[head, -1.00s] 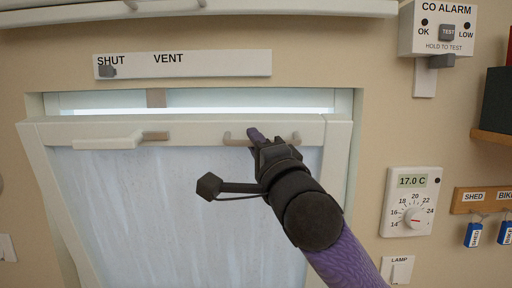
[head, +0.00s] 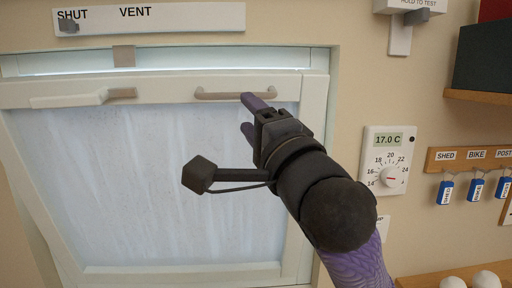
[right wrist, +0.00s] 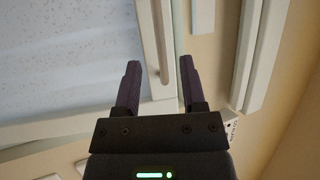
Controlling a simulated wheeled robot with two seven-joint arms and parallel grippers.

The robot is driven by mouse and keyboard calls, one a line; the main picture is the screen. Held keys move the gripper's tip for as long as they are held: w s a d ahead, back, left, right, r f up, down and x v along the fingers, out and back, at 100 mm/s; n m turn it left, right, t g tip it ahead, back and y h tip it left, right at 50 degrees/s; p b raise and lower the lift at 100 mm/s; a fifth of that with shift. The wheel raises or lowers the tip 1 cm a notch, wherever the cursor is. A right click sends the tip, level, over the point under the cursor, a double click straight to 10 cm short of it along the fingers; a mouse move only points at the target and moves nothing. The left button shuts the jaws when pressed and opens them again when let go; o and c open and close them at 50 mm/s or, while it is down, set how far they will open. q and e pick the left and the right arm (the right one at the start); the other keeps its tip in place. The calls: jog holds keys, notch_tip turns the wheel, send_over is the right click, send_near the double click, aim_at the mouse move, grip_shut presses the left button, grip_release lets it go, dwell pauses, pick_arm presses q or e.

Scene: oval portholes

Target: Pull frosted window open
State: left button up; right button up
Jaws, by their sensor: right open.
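The frosted window (head: 160,170) fills the left of the head view. Its sash leans inward at the top, with a bright gap above it. A beige bar handle (head: 215,96) sits on the right part of its top rail. A beige catch lever (head: 121,93) sits on the left part. My right gripper (head: 248,113) is open at the handle's right end and just below it. In the right wrist view its fingers (right wrist: 158,68) stand apart with a pale bar, apparently the handle (right wrist: 155,45), passing between and beyond them. Contact cannot be told. My left gripper is not in view.
A vent slider strip (head: 150,20) is above the window, its knob under SHUT. A thermostat (head: 388,160), a key rack (head: 470,158) and a shelf (head: 480,97) are on the right wall. An alarm box (head: 405,8) is at the top right.

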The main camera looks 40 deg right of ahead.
pick_arm(q)
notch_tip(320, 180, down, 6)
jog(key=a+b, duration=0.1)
jog(key=b, duration=0.3)
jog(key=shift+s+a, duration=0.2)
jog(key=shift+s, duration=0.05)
pick_arm(e)
jog(key=shift+v, duration=0.95)
jog(key=shift+f, duration=0.1)
